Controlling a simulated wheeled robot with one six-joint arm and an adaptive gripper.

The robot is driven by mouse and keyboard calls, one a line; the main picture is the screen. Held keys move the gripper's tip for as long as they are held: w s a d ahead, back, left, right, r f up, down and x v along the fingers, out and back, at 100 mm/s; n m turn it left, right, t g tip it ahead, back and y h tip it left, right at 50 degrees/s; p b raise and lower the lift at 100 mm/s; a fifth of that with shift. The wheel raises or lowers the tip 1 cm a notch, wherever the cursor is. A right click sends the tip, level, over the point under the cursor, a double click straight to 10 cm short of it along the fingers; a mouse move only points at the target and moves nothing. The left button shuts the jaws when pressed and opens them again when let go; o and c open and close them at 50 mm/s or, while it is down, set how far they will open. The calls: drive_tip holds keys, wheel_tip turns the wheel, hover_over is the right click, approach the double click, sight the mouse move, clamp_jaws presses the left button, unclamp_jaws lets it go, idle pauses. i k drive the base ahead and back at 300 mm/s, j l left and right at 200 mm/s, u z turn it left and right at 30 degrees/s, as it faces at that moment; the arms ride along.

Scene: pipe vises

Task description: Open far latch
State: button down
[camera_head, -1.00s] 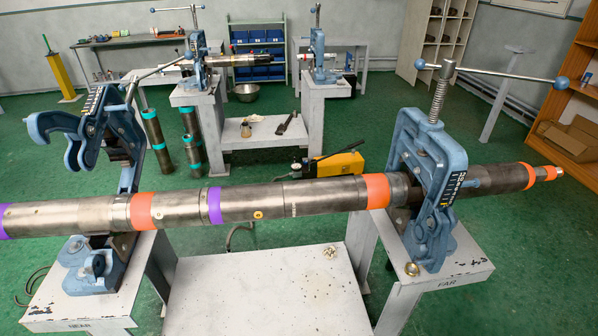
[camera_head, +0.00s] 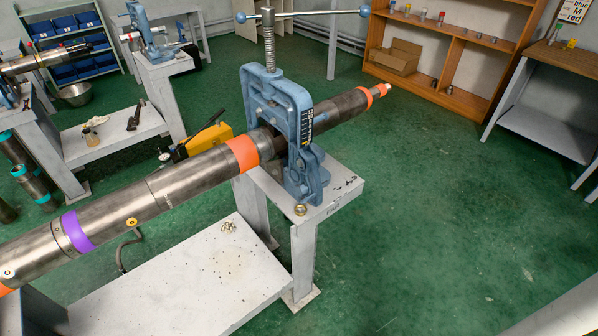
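The far pipe vise (camera_head: 287,120) is a blue frame with a tall threaded screw and a cross handle (camera_head: 305,14) on top. It stands upright on a white stand marked FAR (camera_head: 338,196). Its frame looks closed around the long steel pipe (camera_head: 150,195). A latch part (camera_head: 308,165) shows low on the frame's right side, below a dark label; its exact catch is too small to tell. The pipe carries orange and purple bands and runs from lower left to upper right. My gripper is not in view.
A white low table (camera_head: 180,290) stands under the pipe. The green floor (camera_head: 430,220) right of the far stand is clear.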

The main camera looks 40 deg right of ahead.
sight(315, 196)
drive_tip(key=l, duration=0.8)
drive_tip(key=k+l, duration=0.15)
drive_tip(key=l, duration=0.65)
drive_tip(key=u, duration=0.05)
